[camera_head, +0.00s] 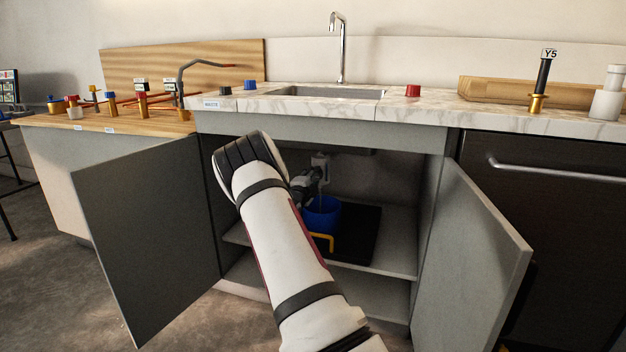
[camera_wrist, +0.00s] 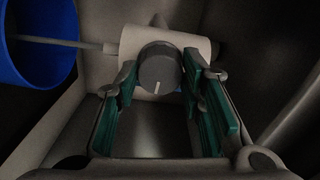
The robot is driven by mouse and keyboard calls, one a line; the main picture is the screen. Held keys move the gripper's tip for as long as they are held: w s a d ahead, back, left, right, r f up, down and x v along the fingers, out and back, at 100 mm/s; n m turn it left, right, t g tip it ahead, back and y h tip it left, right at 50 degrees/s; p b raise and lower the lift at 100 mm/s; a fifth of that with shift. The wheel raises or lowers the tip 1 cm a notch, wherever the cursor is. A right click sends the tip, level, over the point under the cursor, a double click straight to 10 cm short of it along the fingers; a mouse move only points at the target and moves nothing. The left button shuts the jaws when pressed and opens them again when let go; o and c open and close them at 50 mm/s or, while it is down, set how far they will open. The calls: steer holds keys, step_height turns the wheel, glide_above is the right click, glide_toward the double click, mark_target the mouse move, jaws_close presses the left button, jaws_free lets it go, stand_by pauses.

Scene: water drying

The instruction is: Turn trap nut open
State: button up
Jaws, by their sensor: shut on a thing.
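The trap nut (camera_wrist: 158,66) is a dark round cap with a white line on its face, on the end of a white pipe (camera_wrist: 197,43). My gripper (camera_wrist: 160,80) has its green-padded fingers on either side of the nut, shut on it. The white line points down in the wrist view. In the head view my gripper (camera_head: 303,186) reaches into the open sink cabinet beside the pale drain fitting (camera_head: 320,165). The nut is hidden there by my arm.
A blue bucket (camera_head: 322,214) stands below the drain on a black mat (camera_head: 365,240); it also shows in the wrist view (camera_wrist: 40,45). A thin grey rod or stream runs from the pipe towards it. Open doors flank the cabinet, left (camera_head: 150,235) and right (camera_head: 480,255).

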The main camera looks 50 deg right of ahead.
steer(key=shift+m, duration=0.8)
steer(key=o, duration=1.1)
steer(key=shift+o, duration=0.2)
steer(key=shift+a, duration=0.1)
steer(key=v, duration=1.1)
steer(key=shift+s+a, duration=0.15)
steer(key=shift+a, duration=0.25)
